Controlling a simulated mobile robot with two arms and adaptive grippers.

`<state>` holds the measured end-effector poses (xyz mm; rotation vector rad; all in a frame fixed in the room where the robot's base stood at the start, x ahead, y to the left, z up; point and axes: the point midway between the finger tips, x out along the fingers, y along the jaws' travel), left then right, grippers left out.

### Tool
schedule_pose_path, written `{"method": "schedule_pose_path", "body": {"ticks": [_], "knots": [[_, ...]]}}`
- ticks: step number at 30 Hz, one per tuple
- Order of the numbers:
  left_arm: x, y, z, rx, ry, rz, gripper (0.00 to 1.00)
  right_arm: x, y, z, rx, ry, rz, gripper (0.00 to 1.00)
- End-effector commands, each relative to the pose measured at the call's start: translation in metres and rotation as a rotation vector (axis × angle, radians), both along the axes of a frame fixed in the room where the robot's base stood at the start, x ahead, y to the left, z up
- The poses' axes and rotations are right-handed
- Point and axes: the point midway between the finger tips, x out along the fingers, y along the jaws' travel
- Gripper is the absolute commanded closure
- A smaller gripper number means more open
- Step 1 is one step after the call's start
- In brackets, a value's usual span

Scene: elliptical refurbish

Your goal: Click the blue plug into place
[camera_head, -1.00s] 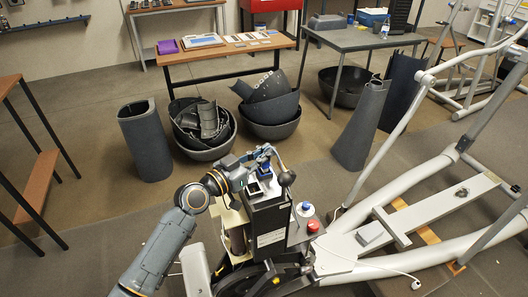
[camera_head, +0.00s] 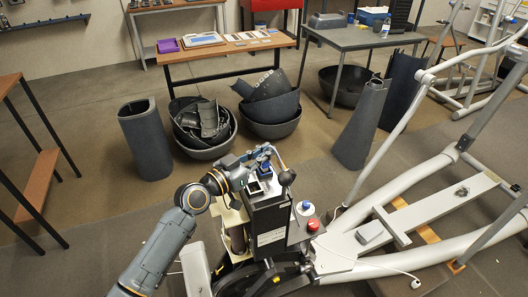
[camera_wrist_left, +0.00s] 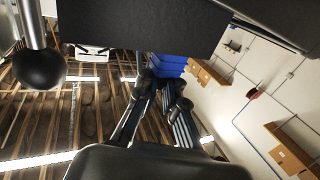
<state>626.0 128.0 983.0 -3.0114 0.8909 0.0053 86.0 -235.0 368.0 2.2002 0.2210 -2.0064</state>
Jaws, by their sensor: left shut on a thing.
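The blue plug (camera_head: 265,171) is at the top of the black machine housing (camera_head: 268,218) in the head view. My left gripper (camera_head: 266,157) is shut on it from above. In the left wrist view the ribbed blue plug (camera_wrist_left: 170,66) shows beyond the fingertips of my left gripper (camera_wrist_left: 162,92), against the dark housing. The plug's lower end is hidden, so I cannot tell how deep it sits. My right gripper is not in view.
A blue-capped part (camera_head: 305,207) and a red cap (camera_head: 313,225) are right of the housing. A black ball knob (camera_head: 287,177) stands close to the gripper. The white elliptical frame (camera_head: 400,230) fills the right. Grey shells and bowls (camera_head: 203,130) lie behind.

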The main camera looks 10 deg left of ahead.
Motion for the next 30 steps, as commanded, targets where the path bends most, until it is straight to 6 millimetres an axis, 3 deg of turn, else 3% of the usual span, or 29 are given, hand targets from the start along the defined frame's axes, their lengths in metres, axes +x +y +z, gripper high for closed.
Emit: {"method": "schedule_pose_path", "body": {"ticks": [30], "knots": [[0.0001, -0.0002, -0.0065, 0.000, -0.001, 0.000, 1.00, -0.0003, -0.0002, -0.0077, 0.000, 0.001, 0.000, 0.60]]}}
